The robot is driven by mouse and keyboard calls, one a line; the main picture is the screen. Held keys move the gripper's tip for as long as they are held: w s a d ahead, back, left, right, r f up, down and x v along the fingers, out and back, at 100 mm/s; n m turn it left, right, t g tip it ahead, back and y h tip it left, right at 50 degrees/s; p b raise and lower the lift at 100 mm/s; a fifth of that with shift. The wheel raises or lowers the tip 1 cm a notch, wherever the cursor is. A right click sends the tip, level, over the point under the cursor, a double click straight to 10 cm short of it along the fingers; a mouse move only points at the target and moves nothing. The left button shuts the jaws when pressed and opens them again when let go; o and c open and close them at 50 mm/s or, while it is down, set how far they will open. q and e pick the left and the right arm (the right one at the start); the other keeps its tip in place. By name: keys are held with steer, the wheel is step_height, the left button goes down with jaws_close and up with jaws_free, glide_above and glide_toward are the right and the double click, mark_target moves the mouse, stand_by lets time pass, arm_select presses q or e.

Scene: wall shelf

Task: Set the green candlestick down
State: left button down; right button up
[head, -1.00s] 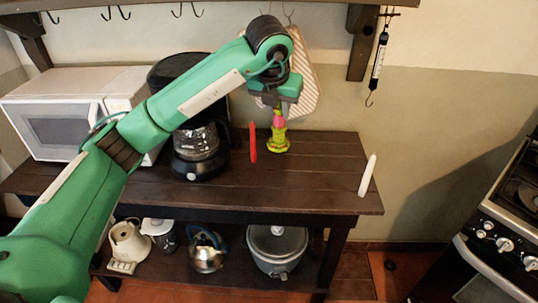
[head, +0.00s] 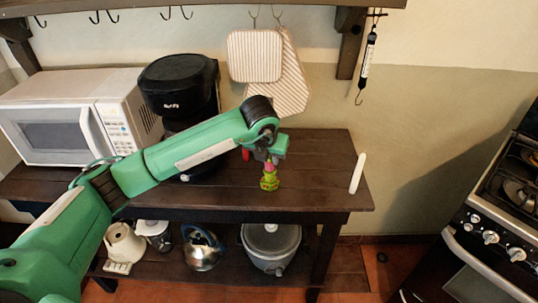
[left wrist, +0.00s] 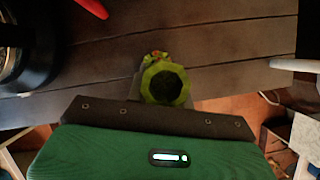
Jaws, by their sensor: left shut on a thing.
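My left gripper (head: 269,162) points down over the front part of the dark wooden table (head: 318,170). It is shut on the green candlestick (head: 269,182), a small yellow-green piece with a pink part near its top. The candlestick hangs upright below the fingers in the head view. I cannot tell whether its base touches the tabletop. In the left wrist view the candlestick (left wrist: 165,84) shows as a green faceted ring with a dark middle, in front of the table's edge. The fingers are mostly hidden there. My right gripper is not in view.
A red candle (head: 246,154) stands behind my wrist, mostly hidden. A black coffee maker (head: 180,85) and a white microwave (head: 70,120) are at left. The tabletop between candlestick and white candle is clear.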

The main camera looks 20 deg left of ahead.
arm_select(q)
steer(key=shift+f, duration=0.1)
steer(key=c, duration=1.6)
jaws_free()
steer(key=o, duration=0.4)
steer(key=shift+c, duration=0.2)
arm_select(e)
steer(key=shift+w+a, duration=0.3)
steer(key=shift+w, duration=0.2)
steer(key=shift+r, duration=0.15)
